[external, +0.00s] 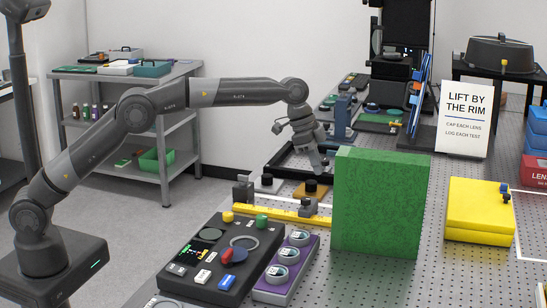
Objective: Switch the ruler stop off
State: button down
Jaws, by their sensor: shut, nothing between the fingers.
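A yellow ruler (270,216) lies across the bench behind the black control panel. A small dark grey block (308,208) sits on it near its right end and may be the ruler stop; its switch state is too small to tell. The ruler's right end runs to the green block, which may hide part of it. My gripper (321,170) is shut and empty, pointing down above and behind the ruler, close to the upper left edge of the green block. The gap between gripper and ruler is hard to judge.
A tall green block (376,205) stands right of my gripper. A black control panel (205,258) with buttons and a purple tray (288,268) of round parts lie in front. Black-knobbed plates (312,190) sit below my gripper. A yellow case (480,212) and a sign (465,115) stand right.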

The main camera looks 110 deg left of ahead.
aim_at(316, 198)
jog(key=a+f, duration=0.1)
jog(key=a, duration=0.1)
jog(key=a+f, duration=0.1)
jog(key=shift+w+f, duration=0.25)
jog(key=shift+f, duration=0.1)
jog(key=x, duration=1)
jog(key=shift+f, duration=0.15)
jog(key=shift+s+r, duration=0.35)
jog(key=shift+s, duration=0.4)
jog(key=shift+s+f, duration=0.1)
jog(key=shift+s, duration=1.15)
